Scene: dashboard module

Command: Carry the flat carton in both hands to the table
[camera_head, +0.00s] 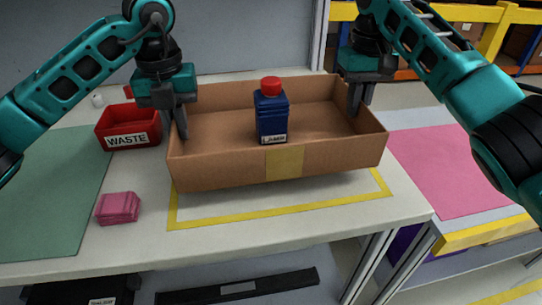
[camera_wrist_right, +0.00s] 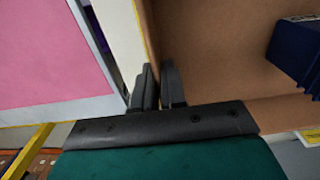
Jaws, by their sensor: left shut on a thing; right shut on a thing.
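The flat carton (camera_head: 220,165) is an open brown box with a tan tape patch on its front. It is over the yellow-outlined area of the white table (camera_head: 150,235), with a shadow below its front edge; it looks slightly raised. A blue bottle (camera_head: 271,112) with a red cap stands upright inside. My left gripper (camera_head: 178,122) is shut on the carton's left wall. My right gripper (camera_head: 358,100) is shut on its right wall. In the right wrist view, the right fingers (camera_wrist_right: 158,88) straddle the carton wall, and part of the blue bottle (camera_wrist_right: 297,55) shows.
A red WASTE bin (camera_head: 128,126) stands close left of the carton. A pink block (camera_head: 118,208) lies at the front left, by a green mat (camera_head: 55,190). A pink mat (camera_head: 450,165) lies on a surface to the right.

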